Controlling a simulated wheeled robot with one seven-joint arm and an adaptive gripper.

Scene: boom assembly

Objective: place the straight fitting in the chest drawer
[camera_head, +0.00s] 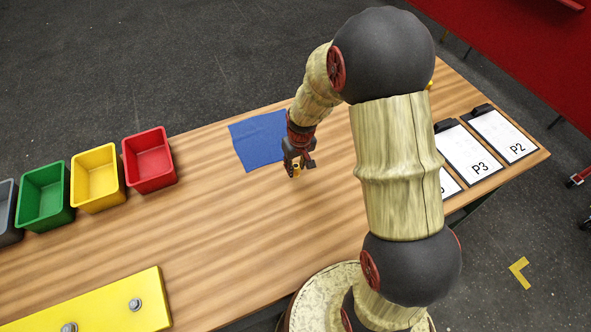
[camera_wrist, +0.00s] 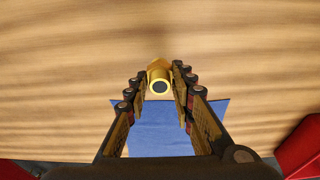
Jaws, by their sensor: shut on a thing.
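My gripper (camera_head: 297,170) is over the wooden table, near the right edge of the blue cloth. In the wrist view, its two fingers (camera_wrist: 159,88) are shut on a small yellow brass-coloured fitting (camera_wrist: 159,76) with a dark round opening facing the camera. I take this to be the straight fitting. In the head view only a small yellow bit of it shows between the fingertips. I cannot tell exactly how high it is above the table. No chest drawer can be made out in either view.
The blue cloth (camera_head: 257,142) lies flat on the table (camera_head: 225,225). Red (camera_head: 149,160), yellow (camera_head: 97,178) and green (camera_head: 45,195) bins stand along the left back edge. A yellow plate with bolts (camera_head: 105,305) lies front left. Clipboards (camera_head: 470,155) lie on the right. The table middle is clear.

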